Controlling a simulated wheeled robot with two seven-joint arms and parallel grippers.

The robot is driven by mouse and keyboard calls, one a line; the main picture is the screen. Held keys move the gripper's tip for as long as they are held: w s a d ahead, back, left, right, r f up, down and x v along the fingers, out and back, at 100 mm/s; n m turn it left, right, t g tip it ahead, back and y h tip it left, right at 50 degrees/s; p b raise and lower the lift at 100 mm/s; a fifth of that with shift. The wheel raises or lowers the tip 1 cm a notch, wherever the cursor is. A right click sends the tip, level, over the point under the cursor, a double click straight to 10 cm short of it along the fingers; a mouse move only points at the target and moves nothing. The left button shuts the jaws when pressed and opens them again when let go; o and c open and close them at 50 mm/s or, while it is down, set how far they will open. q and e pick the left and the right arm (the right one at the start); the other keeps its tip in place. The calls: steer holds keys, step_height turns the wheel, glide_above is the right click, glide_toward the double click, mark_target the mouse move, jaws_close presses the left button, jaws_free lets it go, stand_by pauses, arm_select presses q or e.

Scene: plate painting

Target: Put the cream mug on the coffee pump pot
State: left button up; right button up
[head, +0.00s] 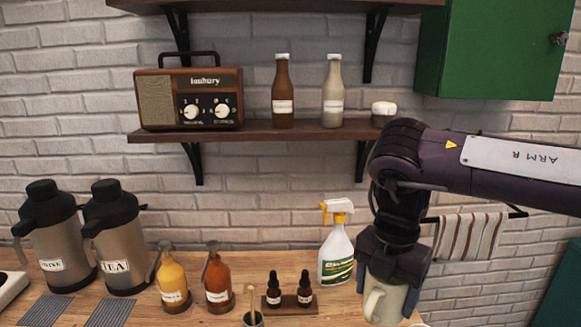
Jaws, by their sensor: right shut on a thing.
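The cream mug (384,305) is at the lower right in the head view, under my right gripper (392,280). My right gripper points down and is shut on the mug. The gripper hides the mug's upper part; its handle shows on the left side. The coffee pump pot (58,245) stands upright at the far left of the counter, grey with a black top and a white label that is hard to read. The gripper and mug are far to the right of it. My left gripper is not in view.
A similar pump pot labelled TEA (122,250) stands right beside the coffee one. Between the pots and mug stand a yellow bottle (172,278), a brown bottle (217,280), small dropper bottles (273,292) and a spray bottle (337,255). A wall shelf (290,131) hangs above.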

mark_target(397, 314)
steer(key=m, duration=0.2)
steer(key=s+m, duration=0.1)
steer(key=m, duration=0.3)
steer(key=shift+s+d+m, duration=0.2)
steer(key=shift+d+m, duration=0.1)
steer(key=shift+d, duration=0.1)
steer(key=m, duration=0.2)
steer(key=s+m, duration=0.1)
steer(key=m, duration=0.3)
steer(key=shift+s+d+f, duration=0.15)
steer(key=shift+d, duration=0.2)
steer(key=s+m, duration=0.1)
steer(key=m, duration=0.7)
steer(key=s+d+m, duration=0.1)
steer(key=m, duration=0.2)
steer(key=shift+s+f+m, duration=0.2)
steer(key=shift+s+m, duration=0.1)
steer(key=shift+m, duration=0.1)
steer(key=shift+f, duration=0.1)
